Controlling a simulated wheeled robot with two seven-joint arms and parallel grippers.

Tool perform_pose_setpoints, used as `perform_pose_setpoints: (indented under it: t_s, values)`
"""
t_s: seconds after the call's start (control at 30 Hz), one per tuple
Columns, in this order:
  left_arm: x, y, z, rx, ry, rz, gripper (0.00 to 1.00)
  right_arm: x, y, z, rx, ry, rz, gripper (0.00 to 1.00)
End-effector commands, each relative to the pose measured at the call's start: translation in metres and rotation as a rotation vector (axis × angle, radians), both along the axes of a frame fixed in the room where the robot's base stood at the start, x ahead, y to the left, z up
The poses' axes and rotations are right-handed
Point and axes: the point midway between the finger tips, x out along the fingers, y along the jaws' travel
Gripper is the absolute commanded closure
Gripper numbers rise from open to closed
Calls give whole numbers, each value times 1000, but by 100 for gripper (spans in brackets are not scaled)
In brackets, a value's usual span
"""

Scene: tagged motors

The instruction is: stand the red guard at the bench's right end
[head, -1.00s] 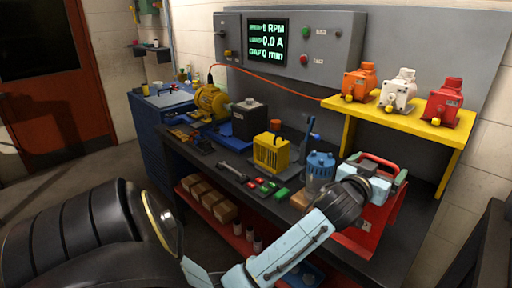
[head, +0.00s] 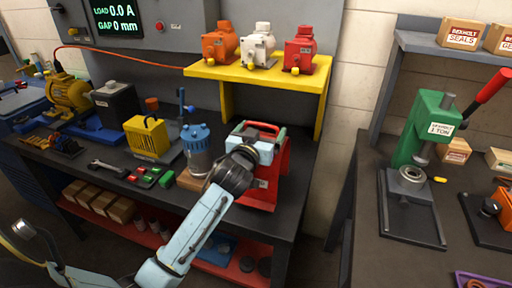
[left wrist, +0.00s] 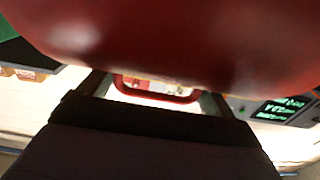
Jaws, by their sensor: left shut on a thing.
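The red guard (head: 268,188) is upright over the right end of the dark bench (head: 285,222). My left gripper (head: 262,148) is shut on the guard near its top, by the red handle (head: 255,127). My left arm hides part of the guard, and whether its foot touches the bench top is unclear. In the left wrist view the guard's red surface (left wrist: 180,40) fills the top, and its red loop (left wrist: 155,96) shows between my fingers. My right gripper is not in view.
A blue motor (head: 196,148) stands close left of the guard. Behind is a yellow shelf (head: 255,76) with orange, white and red motors. A yellow guard-like box (head: 147,138) stands farther left. Right, across a gap, another bench (head: 370,220) holds a green press (head: 425,125).

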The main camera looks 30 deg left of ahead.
Motion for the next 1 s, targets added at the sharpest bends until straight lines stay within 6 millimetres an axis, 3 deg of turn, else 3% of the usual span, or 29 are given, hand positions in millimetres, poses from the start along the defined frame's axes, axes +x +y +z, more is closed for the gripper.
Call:
perform_pose_setpoints:
  t_s: [0.27, 0.5, 0.87, 0.9, 1.0]
  values:
    - [0, 0, -17, 3, -11, -1, 81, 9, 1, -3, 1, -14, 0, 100]
    - [0, -1, -46, 1, -9, -2, 81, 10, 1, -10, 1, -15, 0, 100]
    - [0, 0, -49, 3, -12, -2, 81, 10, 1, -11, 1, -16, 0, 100]
    - [0, 0, -54, 1, -3, -1, 9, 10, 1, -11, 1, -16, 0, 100]
    - [0, 0, -53, 0, -2, -1, 0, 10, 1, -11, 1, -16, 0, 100]
